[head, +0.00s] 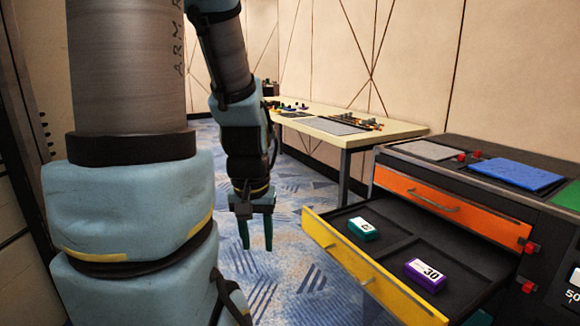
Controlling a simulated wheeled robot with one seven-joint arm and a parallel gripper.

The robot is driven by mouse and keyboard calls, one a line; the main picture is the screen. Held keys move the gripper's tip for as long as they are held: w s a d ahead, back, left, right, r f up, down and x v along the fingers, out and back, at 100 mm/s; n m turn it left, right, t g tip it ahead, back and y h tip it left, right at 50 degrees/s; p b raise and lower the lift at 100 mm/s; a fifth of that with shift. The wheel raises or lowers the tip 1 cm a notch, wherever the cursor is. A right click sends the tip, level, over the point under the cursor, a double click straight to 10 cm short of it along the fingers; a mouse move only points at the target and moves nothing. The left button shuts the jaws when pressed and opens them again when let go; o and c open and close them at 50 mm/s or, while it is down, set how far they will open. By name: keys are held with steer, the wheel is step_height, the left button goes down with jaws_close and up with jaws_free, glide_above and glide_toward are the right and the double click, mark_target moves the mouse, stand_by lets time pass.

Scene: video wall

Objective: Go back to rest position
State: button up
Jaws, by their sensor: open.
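My gripper (256,234) hangs at the end of my arm, fingers pointing down. Its two green fingers are apart with nothing between them. It is above the carpet, to the left of the open yellow drawer (372,281) and clear of it. Inside the drawer a teal block with a white label (363,229) lies near the left end. A purple block labelled 30 (427,275) lies nearer the front right.
The black cabinet (510,158) stands at right, with a shut orange drawer (455,208) and a blue panel (516,174) on top. A table (370,135) with small items stands behind. Patterned carpet (290,195) lies open between.

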step_height(320, 180, up, 17)
steer(key=p, duration=1.5)
steer(key=shift+r, duration=0.2)
